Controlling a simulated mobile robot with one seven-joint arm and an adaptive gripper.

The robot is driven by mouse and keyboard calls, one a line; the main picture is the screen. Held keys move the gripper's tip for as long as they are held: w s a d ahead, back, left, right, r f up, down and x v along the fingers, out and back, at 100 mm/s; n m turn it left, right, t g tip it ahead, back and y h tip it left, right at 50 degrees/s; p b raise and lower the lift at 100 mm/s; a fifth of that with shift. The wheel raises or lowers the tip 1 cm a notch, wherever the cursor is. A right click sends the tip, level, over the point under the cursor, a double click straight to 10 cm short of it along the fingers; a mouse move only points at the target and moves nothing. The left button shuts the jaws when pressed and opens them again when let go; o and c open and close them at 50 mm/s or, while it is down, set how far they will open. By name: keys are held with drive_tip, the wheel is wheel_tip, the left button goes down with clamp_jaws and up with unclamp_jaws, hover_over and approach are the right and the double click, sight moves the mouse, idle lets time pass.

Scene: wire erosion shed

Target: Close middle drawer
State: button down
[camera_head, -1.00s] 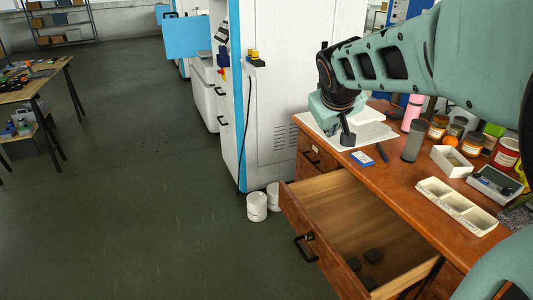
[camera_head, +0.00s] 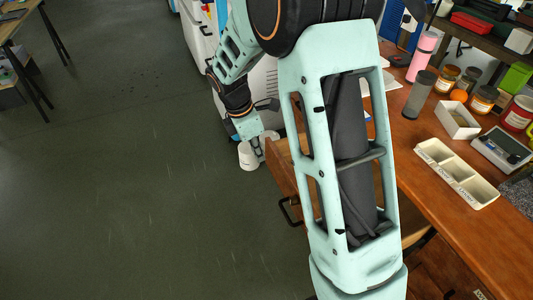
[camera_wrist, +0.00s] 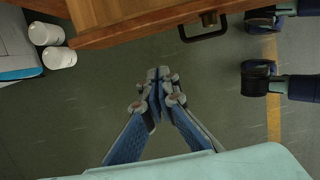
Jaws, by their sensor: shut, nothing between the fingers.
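The open wooden drawer (camera_head: 284,174) sticks out of the desk, below the desktop. Its black handle (camera_head: 290,211) shows to the left of my arm, which hides most of the drawer. In the wrist view the drawer's front edge (camera_wrist: 130,32) crosses the top, with the handle (camera_wrist: 203,33) at upper right. My gripper (camera_head: 258,148) is beyond the drawer's far front corner, over the floor by the white tubs. In the wrist view my gripper (camera_wrist: 159,75) is shut and empty, on the floor side of the drawer front and apart from it.
White tubs (camera_wrist: 46,43) stand on the floor near the drawer's corner. The desktop (camera_head: 440,210) holds a divided tray (camera_head: 455,172), jars and a pink bottle (camera_head: 422,55). The floor (camera_head: 150,200) left of the drawer is clear.

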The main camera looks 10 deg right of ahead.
drive_tip(key=b, duration=0.2)
approach(283, 175)
drive_tip(key=a+f, duration=0.3)
drive_tip(key=f, duration=0.2)
drive_tip(key=shift+d+r, duration=0.15)
drive_tip(key=shift+d, duration=0.7)
drive_tip(key=shift+d+r, duration=0.1)
drive_tip(key=shift+d, duration=0.75)
drive_tip(key=shift+w+d, duration=0.1)
drive_tip(key=shift+d, duration=0.3)
drive_tip(key=w+d+p, duration=0.2)
drive_tip(key=d+p, duration=0.1)
drive_tip(key=d, duration=0.8)
drive_tip(key=w+d+p, duration=0.2)
drive_tip(key=d+p, duration=0.1)
drive_tip(key=d, duration=0.9)
drive_tip(key=shift+w+d, duration=0.3)
drive_tip(key=shift+w, duration=0.05)
